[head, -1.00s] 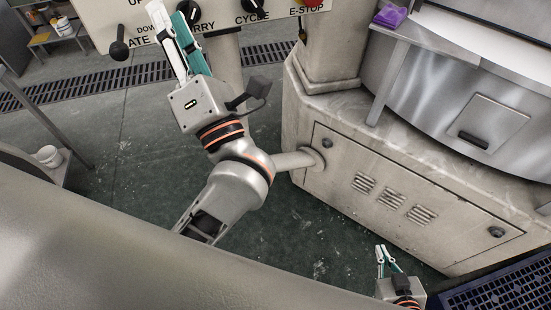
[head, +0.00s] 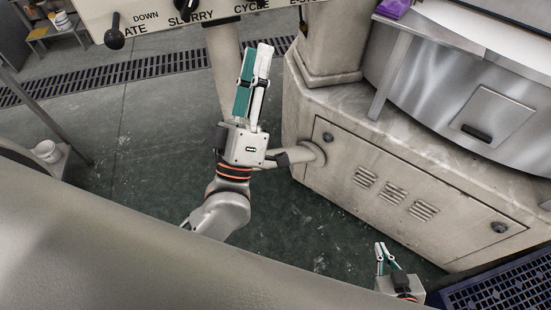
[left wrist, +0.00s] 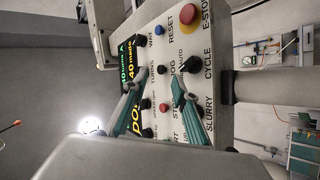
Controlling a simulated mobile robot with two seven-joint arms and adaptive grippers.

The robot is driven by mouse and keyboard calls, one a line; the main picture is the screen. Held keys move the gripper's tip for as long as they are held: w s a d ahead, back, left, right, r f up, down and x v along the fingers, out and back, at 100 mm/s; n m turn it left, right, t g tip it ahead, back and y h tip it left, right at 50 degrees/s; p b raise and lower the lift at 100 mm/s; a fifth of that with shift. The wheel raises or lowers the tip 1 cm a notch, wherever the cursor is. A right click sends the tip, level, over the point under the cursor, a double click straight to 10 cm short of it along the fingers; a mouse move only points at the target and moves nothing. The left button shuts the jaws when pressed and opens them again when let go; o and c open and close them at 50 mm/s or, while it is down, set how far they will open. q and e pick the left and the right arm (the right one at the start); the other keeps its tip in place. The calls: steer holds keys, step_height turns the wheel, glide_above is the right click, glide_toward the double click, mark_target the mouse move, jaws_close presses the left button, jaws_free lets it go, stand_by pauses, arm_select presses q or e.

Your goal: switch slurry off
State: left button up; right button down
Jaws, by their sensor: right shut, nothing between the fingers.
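The control panel (head: 160,28) is at the top of the head view, cut off by its edge. The black slurry knob (head: 186,9) is above the SLURRY label; its pointing direction is hard to tell. In the left wrist view the panel (left wrist: 152,75) appears sideways, and the slurry knob seems hidden behind a finger. My left gripper (head: 257,48) is to the right of and below the knob in the head view, apart from it. Its fingers (left wrist: 155,84) stand apart with nothing between them. My right gripper (head: 381,248) is low at the right, shut and empty.
A black lever knob (head: 115,38) sticks out at the panel's left. A red E-stop button (left wrist: 187,14) is at the panel's end, near the cycle knob (left wrist: 192,65). The large machine base (head: 400,185) fills the right. Open floor (head: 130,160) lies below the panel.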

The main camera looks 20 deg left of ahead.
arm_select(q)
steer(key=d+f+m+g+h, duration=0.1)
steer(key=f+m+g+h, duration=0.1)
steer(key=f, duration=0.7)
steer(key=d+f+m+g+h, duration=0.1)
steer(key=f+m+g, duration=0.3)
steer(key=f, duration=0.5)
steer(key=d+f+m+g+h+b, duration=0.1)
steer(key=f+m+g+h, duration=0.2)
steer(key=f, duration=0.6)
steer(key=m, duration=0.2)
steer(key=shift+s+d+f+m, duration=0.2)
steer(key=shift+s+d+m, duration=0.05)
steer(key=shift+d+m, duration=0.05)
